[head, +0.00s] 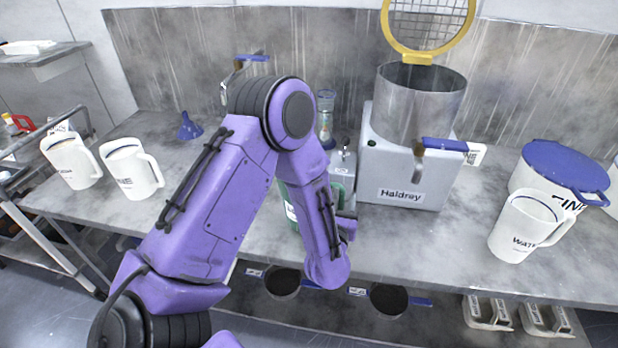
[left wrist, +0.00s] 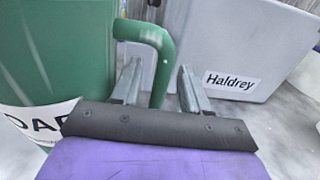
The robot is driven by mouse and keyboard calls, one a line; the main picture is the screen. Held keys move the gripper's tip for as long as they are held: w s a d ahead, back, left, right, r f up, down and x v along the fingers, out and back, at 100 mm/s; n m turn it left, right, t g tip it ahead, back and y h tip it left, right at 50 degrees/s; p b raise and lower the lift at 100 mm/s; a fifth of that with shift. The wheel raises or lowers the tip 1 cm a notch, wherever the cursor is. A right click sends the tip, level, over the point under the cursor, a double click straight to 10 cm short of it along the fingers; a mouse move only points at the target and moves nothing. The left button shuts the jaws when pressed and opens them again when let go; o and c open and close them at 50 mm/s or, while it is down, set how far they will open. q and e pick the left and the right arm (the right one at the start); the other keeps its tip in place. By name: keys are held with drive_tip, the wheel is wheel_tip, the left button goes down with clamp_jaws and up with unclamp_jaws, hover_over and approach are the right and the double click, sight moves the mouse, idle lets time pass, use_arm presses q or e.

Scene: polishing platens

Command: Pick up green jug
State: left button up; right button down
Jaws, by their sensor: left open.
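The green jug (left wrist: 62,52) fills the left of the left wrist view, with a white label at its lower left. Its handle (left wrist: 160,62) stands out to the right and runs down between the two fingers of my left gripper (left wrist: 158,82). The gripper is open around the handle; I cannot tell whether a finger touches it. In the head view the jug (head: 290,208) is mostly hidden behind my purple left arm, and only narrow green parts show. The fingertips are hidden there. My right gripper is in neither view.
The grey Haldrey machine (head: 400,180) stands close to the right of the jug, and also shows in the left wrist view (left wrist: 232,45). White jugs stand at the left (head: 130,168) and right (head: 525,225). A blue-lidded white bucket (head: 560,170) is at far right.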

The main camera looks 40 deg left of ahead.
use_arm(q)
clamp_jaws()
idle(1.4)
